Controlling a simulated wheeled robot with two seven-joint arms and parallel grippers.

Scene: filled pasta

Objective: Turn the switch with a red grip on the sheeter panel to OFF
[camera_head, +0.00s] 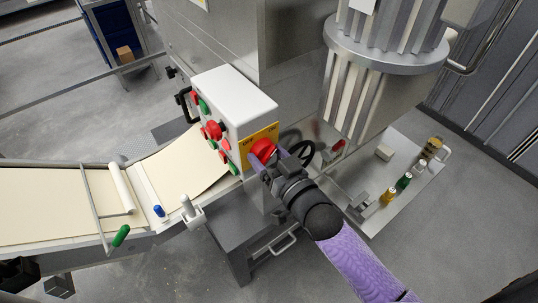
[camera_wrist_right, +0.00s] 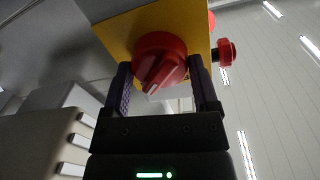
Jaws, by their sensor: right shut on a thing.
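The switch with the red grip (camera_head: 262,148) sits on a yellow plate (camera_head: 272,132) on the end face of the white sheeter panel (camera_head: 237,97). In the right wrist view the round red grip (camera_wrist_right: 160,60) fills the space between my fingers, with a pale mark low on its raised bar, slanted. My right gripper (camera_wrist_right: 163,88) is shut on the red grip, one finger on each side. In the head view my right gripper (camera_head: 267,160) partly covers the switch. My left gripper is not in view.
Red and green buttons (camera_head: 213,130) line the panel's front. A black handwheel (camera_head: 303,150) is close to my right wrist. A dough belt (camera_head: 50,205) runs left. Small bottles (camera_head: 404,181) stand on a metal shelf at right. Another red knob (camera_wrist_right: 226,52) shows beside the plate.

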